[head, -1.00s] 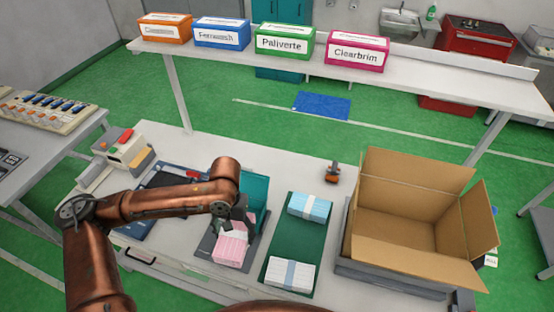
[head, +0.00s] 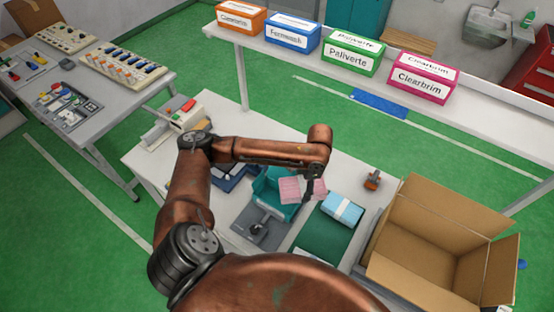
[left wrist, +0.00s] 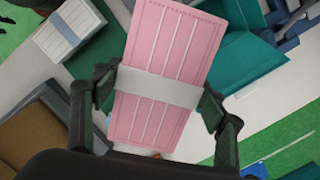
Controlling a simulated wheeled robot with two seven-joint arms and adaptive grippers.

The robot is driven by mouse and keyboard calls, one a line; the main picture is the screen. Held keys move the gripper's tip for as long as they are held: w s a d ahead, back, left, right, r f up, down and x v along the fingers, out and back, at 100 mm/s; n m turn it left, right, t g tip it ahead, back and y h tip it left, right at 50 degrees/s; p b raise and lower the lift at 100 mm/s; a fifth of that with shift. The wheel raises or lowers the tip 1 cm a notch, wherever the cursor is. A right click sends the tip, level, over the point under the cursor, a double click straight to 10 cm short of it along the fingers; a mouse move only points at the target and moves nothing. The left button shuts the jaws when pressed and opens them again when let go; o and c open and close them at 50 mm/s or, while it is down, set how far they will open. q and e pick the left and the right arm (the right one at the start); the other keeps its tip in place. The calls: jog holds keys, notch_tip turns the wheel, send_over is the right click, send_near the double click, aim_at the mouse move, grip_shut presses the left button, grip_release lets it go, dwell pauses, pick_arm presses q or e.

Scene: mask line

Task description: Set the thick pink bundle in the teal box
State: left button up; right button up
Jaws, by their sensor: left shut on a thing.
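The thick pink bundle (head: 291,190), with a white band around its middle, is off the table in my left gripper (head: 312,189). In the left wrist view the gripper (left wrist: 158,90) has a dark finger at each side of the band, and the bundle (left wrist: 178,35) lies tilted across the picture. The teal box (head: 264,187) stands on the table behind the bundle in the head view, partly covered by it. In the left wrist view the teal box (left wrist: 247,62) shows to the right of the bundle. My right gripper is out of view.
A light blue bundle (head: 343,207) lies on a green mat (head: 325,237). A large open carton (head: 432,225) stands at the right. A small orange-and-black object (head: 372,180) stands behind the mat.

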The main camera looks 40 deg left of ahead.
pick_arm(q)
jog(key=a+r+m+p, duration=0.2)
jog(key=a+m+p, duration=0.6)
jog(key=a+p, duration=0.25)
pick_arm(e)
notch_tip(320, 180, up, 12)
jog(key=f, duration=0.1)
pick_arm(q)
notch_tip(320, 180, down, 15)
jog(key=b, duration=0.9)
jog(key=shift+s+a+t, duration=0.4)
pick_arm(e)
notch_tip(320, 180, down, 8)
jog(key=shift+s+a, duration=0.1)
pick_arm(q)
jog(key=o, duration=1.3)
jog(key=shift+o, duration=0.3)
